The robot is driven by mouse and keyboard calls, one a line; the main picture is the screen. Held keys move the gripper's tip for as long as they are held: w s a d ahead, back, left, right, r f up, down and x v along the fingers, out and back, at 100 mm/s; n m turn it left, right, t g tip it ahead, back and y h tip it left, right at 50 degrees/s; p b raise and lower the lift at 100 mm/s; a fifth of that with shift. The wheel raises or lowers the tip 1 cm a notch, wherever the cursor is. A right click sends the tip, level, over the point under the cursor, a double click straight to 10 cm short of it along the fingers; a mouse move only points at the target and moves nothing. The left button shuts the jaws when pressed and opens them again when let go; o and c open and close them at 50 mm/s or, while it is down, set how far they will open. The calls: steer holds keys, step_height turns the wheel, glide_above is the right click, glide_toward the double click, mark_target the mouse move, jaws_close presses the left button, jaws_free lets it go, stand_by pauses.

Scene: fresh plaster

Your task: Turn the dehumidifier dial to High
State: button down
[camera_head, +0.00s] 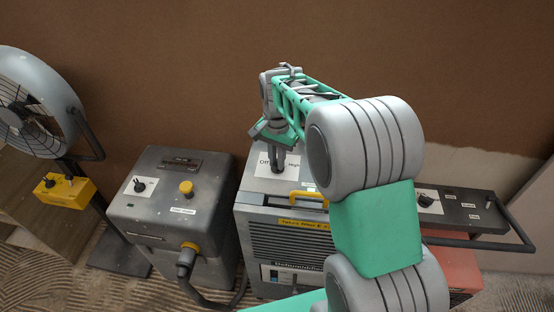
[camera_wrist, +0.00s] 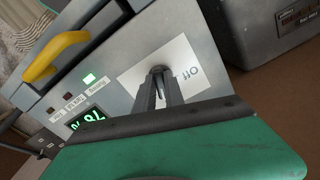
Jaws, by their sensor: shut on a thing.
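The dehumidifier (camera_head: 290,243) is a grey box with a vented front and a yellow handle. Its top bears a white dial label (camera_head: 263,166) with "Off" at the left and a partly covered "High" at the right. My gripper (camera_head: 277,170) points down onto this label, and its fingers are shut on the dial. In the wrist view the dial (camera_wrist: 158,70) shows as a dark knob top between the fingertips. The label (camera_wrist: 185,62) with "Off" lies around it. The dial's pointer is hidden by the fingers. A green light (camera_wrist: 89,78) is lit beside a green number display (camera_wrist: 88,120).
A grey box (camera_head: 170,205) with a knob and yellow button stands at the left. A fan (camera_head: 35,105) and yellow box (camera_head: 65,190) are farther left. A red machine (camera_head: 458,268) with a dark panel and bar handle stands at the right. A brown wall is behind.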

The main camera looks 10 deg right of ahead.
mark_target(276, 161)
steer(key=m, duration=0.4)
steer(key=shift+w+r, duration=0.1)
steer(key=shift+w, duration=0.05)
steer(key=shift+m, duration=1.9)
steer(key=c, duration=1.4)
jaws_free()
steer(key=shift+a, duration=0.1)
steer(key=shift+c, duration=0.2)
step_height(276, 161, up, 8)
steer(key=shift+f+b, duration=0.1)
steer(key=shift+b, duration=0.25)
